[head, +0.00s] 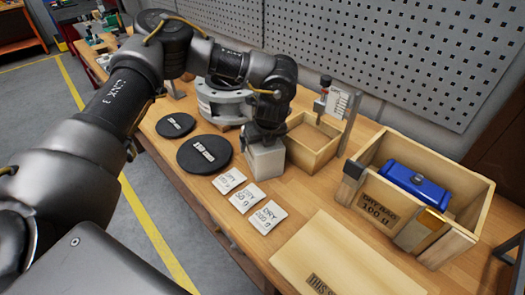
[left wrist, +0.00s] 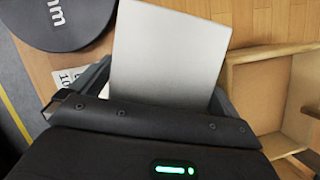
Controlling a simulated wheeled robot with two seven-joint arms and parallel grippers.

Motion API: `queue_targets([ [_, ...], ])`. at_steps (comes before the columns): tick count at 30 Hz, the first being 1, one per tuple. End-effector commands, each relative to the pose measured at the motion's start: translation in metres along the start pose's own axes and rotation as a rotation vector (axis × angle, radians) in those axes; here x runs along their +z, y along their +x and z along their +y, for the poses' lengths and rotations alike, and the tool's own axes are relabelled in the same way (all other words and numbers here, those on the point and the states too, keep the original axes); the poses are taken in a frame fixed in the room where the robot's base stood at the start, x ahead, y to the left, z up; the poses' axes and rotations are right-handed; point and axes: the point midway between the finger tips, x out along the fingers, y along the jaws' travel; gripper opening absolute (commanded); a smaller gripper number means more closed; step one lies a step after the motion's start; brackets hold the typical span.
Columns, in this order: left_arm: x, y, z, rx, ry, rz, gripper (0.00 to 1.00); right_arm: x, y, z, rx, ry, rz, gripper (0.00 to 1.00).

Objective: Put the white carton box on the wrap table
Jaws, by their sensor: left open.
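The white carton box (head: 265,161) stands upright on the wooden bench, between the black discs and a small open wooden box. My left gripper (head: 266,136) is right above it, pointing down with its jaws at the carton's top. In the left wrist view the carton (left wrist: 165,55) shows as a plain pale face between the two dark, open fingers. I cannot tell whether the fingers touch it. No surface in view is clearly marked as the wrap table. A dark part at the head view's lower right edge may be my right gripper; its jaws cannot be made out.
Two black discs (head: 204,154) and several white labelled cards (head: 246,198) lie left of and in front of the carton. The small wooden box (head: 318,160) is close on its right. A larger crate (head: 470,215) holds a blue case (head: 414,184). A tan panel (head: 340,255) lies in front.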

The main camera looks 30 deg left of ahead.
Motion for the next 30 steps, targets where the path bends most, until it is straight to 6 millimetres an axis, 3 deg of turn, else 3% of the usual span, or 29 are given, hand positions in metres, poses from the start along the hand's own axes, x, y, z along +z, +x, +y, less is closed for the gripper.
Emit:
queue_targets([
  [6,0.0001,0.0001,0.0001,0.0,0.0,0.0,1.0,0.0003,-0.0001,0.0004,0.0,0.0,0.0,0.36],
  [20,0.0005,-0.0005,-0.0001,0.0,-0.001,-0.001,0.4,0.0012,-0.0003,0.0053,0.006,-0.002,-0.001,0.36],
  [30,0.003,-0.0058,0.0,0.0,0.0,-0.002,0.39,0.0009,-0.003,0.0055,0.006,-0.002,-0.001,0.36],
])
